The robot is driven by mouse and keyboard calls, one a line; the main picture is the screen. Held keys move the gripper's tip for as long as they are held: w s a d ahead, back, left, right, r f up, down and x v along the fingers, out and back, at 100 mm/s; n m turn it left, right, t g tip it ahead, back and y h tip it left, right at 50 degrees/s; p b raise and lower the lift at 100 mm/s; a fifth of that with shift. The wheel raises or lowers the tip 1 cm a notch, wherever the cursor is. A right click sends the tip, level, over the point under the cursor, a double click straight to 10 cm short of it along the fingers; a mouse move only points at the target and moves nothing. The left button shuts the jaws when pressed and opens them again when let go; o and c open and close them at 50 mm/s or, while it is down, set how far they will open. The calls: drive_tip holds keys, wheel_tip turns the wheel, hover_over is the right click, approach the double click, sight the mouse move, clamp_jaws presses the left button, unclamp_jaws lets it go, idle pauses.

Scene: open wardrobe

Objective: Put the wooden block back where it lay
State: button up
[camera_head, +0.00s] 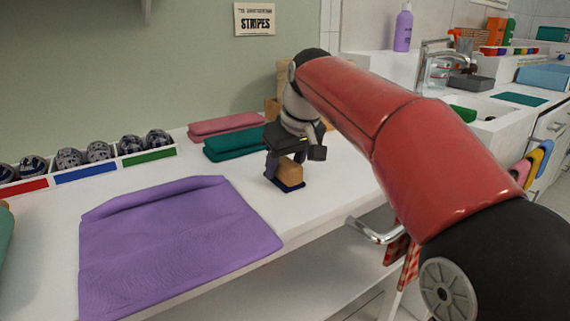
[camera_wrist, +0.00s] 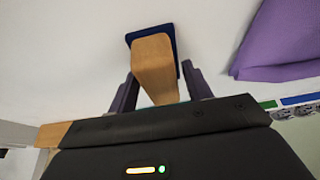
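The wooden block (camera_head: 290,171) stands over a small dark blue pad (camera_head: 287,187) on the white counter, right of the purple cloth. My gripper (camera_head: 285,163) is at the block, reaching down from above. In the wrist view, the block (camera_wrist: 153,62) is between my two fingers (camera_wrist: 160,85), with the blue pad (camera_wrist: 131,37) behind it. A narrow gap shows beside the right finger, and the left finger is very near the block. The gripper looks open around it. The block hides most of the pad.
A purple cloth (camera_head: 175,240) lies on the counter (camera_head: 330,190) at the left front. Folded teal (camera_head: 235,144) and pink (camera_head: 226,125) cloths lie behind my gripper. Other wooden blocks (camera_head: 272,108) are stacked behind it. A divided tray (camera_head: 100,172) of dark balls stands at the left.

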drive_tip(key=shift+o, duration=0.4)
drive_tip(key=shift+r, duration=0.1)
drive_tip(key=shift+r, duration=0.3)
drive_tip(key=p+v, duration=0.3)
drive_tip(key=v, duration=0.9)
drive_tip(key=s+d+f+m+h, duration=0.1)
drive_tip(key=s+d+f+m, duration=0.1)
drive_tip(key=s+d+f, duration=0.2)
drive_tip(key=s+d+f+m+t, duration=0.1)
drive_tip(key=s+d+f, duration=0.3)
drive_tip(key=s+f, duration=0.7)
drive_tip(key=s+d+f+m+h, duration=0.1)
drive_tip(key=s+d+f+m, duration=0.2)
drive_tip(key=s+f, duration=0.4)
wheel_tip(320, 180, down, 2)
drive_tip(key=shift+s+d+f+m+t+h, duration=0.15)
drive_tip(key=shift+s+d+m+t+h, duration=0.2)
drive_tip(key=shift+d, duration=0.55)
